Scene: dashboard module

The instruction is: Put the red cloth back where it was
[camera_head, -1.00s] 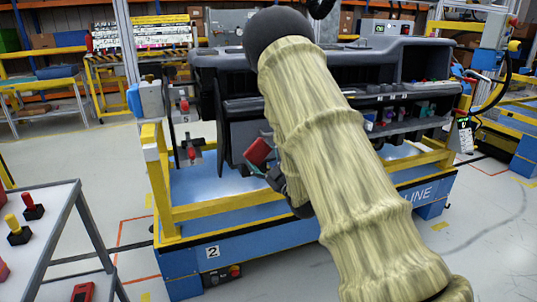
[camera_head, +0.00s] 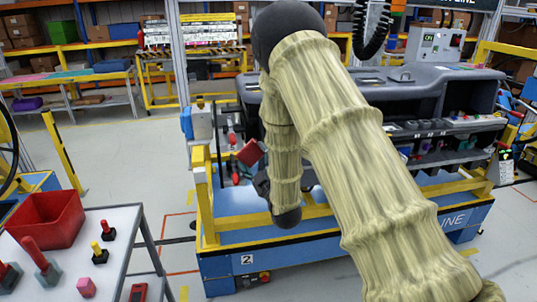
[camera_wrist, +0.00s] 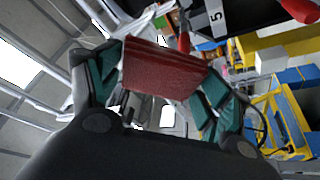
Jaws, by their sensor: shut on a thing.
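The red cloth (camera_wrist: 160,70) is a folded red block held between the teal finger pads of my gripper (camera_wrist: 157,90) in the wrist view. In the head view the cloth (camera_head: 250,152) shows tilted at the front left of the dashboard module (camera_head: 405,95). My gripper (camera_head: 260,180) is partly hidden behind my arm there. The cloth looks raised above the blue base of the fixture; whether it touches the module cannot be told.
The blue and yellow fixture (camera_head: 330,252) marked 2 stands ahead. At lower left, a grey table (camera_head: 122,222) holds a red bin (camera_head: 47,220) and red, yellow and pink parts. Open floor (camera_head: 120,165) lies between the table and the back shelves.

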